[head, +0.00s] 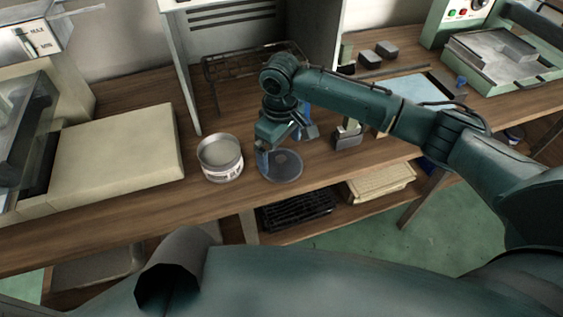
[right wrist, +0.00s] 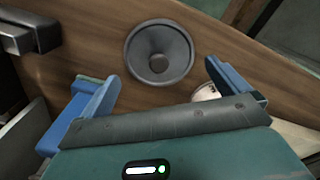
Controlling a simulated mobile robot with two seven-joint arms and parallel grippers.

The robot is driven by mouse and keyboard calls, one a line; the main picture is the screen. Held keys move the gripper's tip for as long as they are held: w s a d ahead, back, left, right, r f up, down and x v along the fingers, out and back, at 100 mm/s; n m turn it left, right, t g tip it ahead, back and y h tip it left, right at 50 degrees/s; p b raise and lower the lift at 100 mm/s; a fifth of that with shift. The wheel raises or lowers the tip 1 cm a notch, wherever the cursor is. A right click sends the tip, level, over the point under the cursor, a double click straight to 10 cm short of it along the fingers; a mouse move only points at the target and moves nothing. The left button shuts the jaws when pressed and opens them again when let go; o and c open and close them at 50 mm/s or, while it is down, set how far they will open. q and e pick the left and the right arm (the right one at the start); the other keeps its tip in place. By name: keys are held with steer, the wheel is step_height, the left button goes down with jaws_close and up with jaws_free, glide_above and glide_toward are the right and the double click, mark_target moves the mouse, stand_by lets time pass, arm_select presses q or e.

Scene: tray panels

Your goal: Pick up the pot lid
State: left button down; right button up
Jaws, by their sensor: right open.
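The pot lid (head: 283,166) is a dark grey round disc with a raised middle, lying flat on the wooden bench near its front edge. In the right wrist view the lid (right wrist: 159,52) shows whole, with a round knob at its centre, ahead of the fingers. My right gripper (head: 284,138) is open and empty, above and slightly behind the lid. Its blue fingers are spread wide in the right wrist view and seem apart from the lid. My left gripper is not in view.
A pale round tin (head: 220,160) stands just left of the lid; part of it shows beside a finger in the right wrist view (right wrist: 205,93). A beige box (head: 115,160) is further left. A wire rack (head: 225,68) and small blocks (head: 386,48) are behind. A grey-topped block (head: 348,134) stands to the right.

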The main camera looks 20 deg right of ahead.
mark_target(280, 157)
step_height(280, 157, down, 4)
steer(key=shift+r, duration=0.1)
steer(key=c, duration=0.6)
steer(key=shift+w, duration=0.1)
steer(key=shift+r, duration=0.2)
